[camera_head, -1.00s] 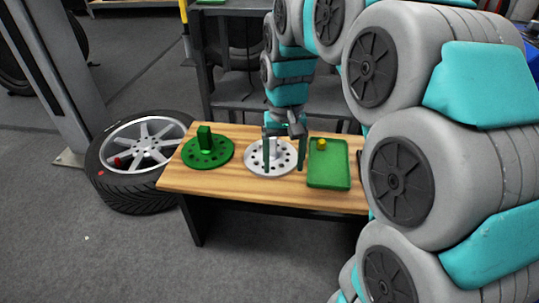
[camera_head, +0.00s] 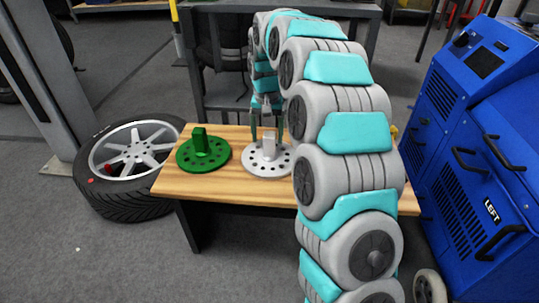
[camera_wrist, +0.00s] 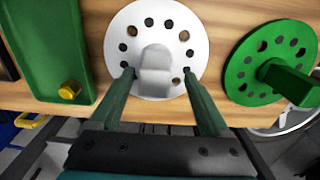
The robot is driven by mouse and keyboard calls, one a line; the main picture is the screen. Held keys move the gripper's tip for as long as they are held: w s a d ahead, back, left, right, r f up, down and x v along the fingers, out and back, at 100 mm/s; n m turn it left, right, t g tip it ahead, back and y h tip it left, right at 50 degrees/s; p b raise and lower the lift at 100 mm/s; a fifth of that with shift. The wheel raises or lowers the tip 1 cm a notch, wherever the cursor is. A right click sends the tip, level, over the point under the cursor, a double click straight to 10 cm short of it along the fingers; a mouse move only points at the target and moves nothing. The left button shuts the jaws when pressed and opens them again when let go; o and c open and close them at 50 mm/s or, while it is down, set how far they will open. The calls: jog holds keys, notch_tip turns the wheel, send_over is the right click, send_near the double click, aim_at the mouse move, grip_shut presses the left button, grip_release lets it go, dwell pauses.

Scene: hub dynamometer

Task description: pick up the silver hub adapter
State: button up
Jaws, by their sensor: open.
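The silver hub adapter (camera_head: 262,164) is a pale round disc with a ring of holes and an upright block in its middle. It lies flat on the wooden bench (camera_head: 190,188). My gripper (camera_head: 267,136) is open over it, and its fingertips look to be behind or above the block in the head view. In the wrist view my gripper (camera_wrist: 157,72) has one green finger on each side of the adapter's block (camera_wrist: 154,70), with gaps between. The disc (camera_wrist: 189,34) shows beyond the fingers. My arm hides part of the adapter's right side in the head view.
A green hub adapter (camera_head: 203,154) lies left of the silver one. A green tray (camera_wrist: 50,45) with a yellow piece (camera_wrist: 69,91) is on the silver adapter's other side. A tyre (camera_head: 128,165) lies left of the bench; a blue cabinet (camera_head: 475,150) stands right.

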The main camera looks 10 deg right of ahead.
aim_at(269, 148)
jog(key=f, duration=0.5)
jog(key=shift+s+d+f, duration=0.1)
jog(key=shift+d+f, duration=0.05)
jog(key=shift+d, duration=0.15)
grip_shut()
dwell(1.1)
